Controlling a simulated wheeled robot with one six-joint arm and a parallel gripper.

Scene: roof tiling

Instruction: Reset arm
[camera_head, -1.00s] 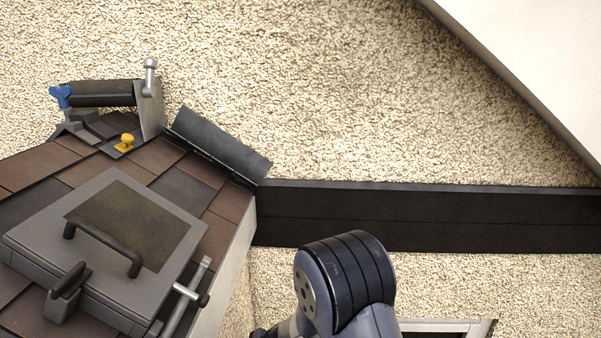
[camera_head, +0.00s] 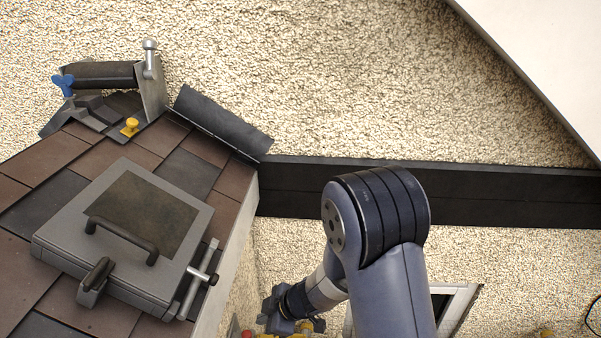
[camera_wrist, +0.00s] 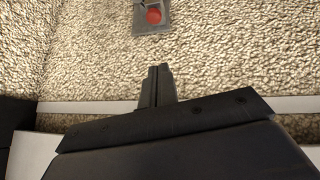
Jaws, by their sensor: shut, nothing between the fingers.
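My gripper shows in the wrist view (camera_wrist: 158,85), where its two dark fingers are closed together with nothing between them. They point toward the pebbled wall (camera_wrist: 90,60) and appear clear of it. In the head view, my arm rises from the bottom edge, bends at its large joint, and reaches down to the left, right of the tiled roof. The fingers cannot be made out clearly there.
The brown and dark tiled roof (camera_head: 60,160) fills the left, bearing a grey hatch (camera_head: 70,255) with a black handle. A dark beam (camera_head: 500,195) runs behind my arm. A red knob (camera_wrist: 153,16) sits ahead of the fingers.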

